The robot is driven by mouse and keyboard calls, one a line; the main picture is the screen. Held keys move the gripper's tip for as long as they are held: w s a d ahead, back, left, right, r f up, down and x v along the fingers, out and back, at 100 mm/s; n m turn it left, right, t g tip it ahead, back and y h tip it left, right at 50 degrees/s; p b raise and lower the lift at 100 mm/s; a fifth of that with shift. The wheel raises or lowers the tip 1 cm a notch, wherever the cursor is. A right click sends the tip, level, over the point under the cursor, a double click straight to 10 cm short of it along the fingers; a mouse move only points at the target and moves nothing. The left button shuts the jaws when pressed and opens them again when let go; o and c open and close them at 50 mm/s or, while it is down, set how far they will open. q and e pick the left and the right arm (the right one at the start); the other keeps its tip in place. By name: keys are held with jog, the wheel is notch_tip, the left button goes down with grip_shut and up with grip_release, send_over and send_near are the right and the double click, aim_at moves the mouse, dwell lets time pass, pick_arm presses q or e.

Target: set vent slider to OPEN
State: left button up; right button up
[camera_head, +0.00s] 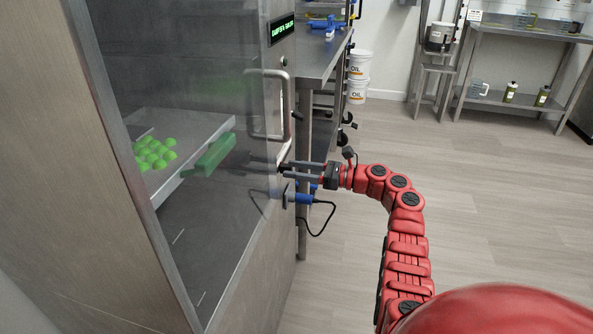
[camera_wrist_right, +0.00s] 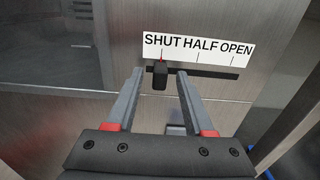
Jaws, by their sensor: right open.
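The vent slider (camera_wrist_right: 160,75) is a small black knob on a dark horizontal slot (camera_wrist_right: 215,73) in the right wrist view. A white label (camera_wrist_right: 197,48) above it reads SHUT, HALF, OPEN from left to right. The knob stands at the SHUT end, below a red mark. My right gripper (camera_wrist_right: 158,78) is open, its two grey fingers on either side of the knob, with gaps showing; I cannot tell how far its tips are from the panel. In the head view my right gripper (camera_head: 284,168) is at the cabinet's edge, and the slider is hidden. My left gripper does not show.
A steel cabinet (camera_head: 245,270) with a clear door and bar handle (camera_head: 286,105) stands at the left. A blue plug with black cable (camera_head: 304,199) sits just below my right gripper. A steel table (camera_head: 325,62) stands behind. The floor at right is free.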

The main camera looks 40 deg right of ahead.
grip_shut()
dwell(1.4)
